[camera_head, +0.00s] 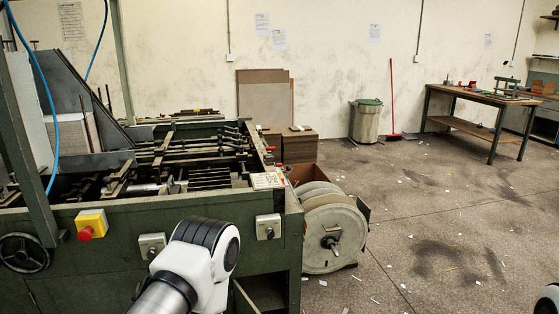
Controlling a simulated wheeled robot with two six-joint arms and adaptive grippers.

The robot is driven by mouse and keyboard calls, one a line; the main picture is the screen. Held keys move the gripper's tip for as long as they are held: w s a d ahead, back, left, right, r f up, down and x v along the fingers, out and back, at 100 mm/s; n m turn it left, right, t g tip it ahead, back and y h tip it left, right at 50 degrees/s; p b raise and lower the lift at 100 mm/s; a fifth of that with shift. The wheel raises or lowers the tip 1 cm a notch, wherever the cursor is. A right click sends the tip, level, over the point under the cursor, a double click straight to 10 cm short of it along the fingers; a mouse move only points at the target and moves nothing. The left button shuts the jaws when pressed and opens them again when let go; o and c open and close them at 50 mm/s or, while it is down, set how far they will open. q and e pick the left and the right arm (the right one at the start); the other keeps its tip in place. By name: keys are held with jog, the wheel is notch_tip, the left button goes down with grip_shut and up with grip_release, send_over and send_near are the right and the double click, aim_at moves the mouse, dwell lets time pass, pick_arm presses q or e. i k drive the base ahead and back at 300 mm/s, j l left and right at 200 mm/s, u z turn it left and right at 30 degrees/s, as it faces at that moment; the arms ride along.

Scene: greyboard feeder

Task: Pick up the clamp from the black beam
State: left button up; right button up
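The green machine (85,262) fills the left side of the head view. Its open top holds several dark bars (205,177) with small fittings on them. I cannot tell which bar is the black beam, and I cannot pick out the clamp for certain among the small dark parts. My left arm (205,262) rises from the bottom edge in front of the machine; only its white and black joint and grey link show. A sliver of my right arm (548,302) shows at the bottom right corner. Neither gripper is in view.
A large pale reel (334,240) stands at the machine's right end. Stacked boards (299,148) are behind it. A bin (365,121), a red broom (391,95) and a wooden workbench (480,95) stand farther back. The floor at right is open, with scattered scraps.

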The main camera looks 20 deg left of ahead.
aim_at(268, 160)
jog(key=i+l, duration=0.15)
jog(key=i, duration=0.3)
jog(key=i+l, duration=0.15)
jog(key=i, duration=0.3)
jog(key=i+l, duration=0.15)
jog(key=i, duration=0.25)
jog(key=i+l, duration=0.2)
jog(key=i, duration=0.25)
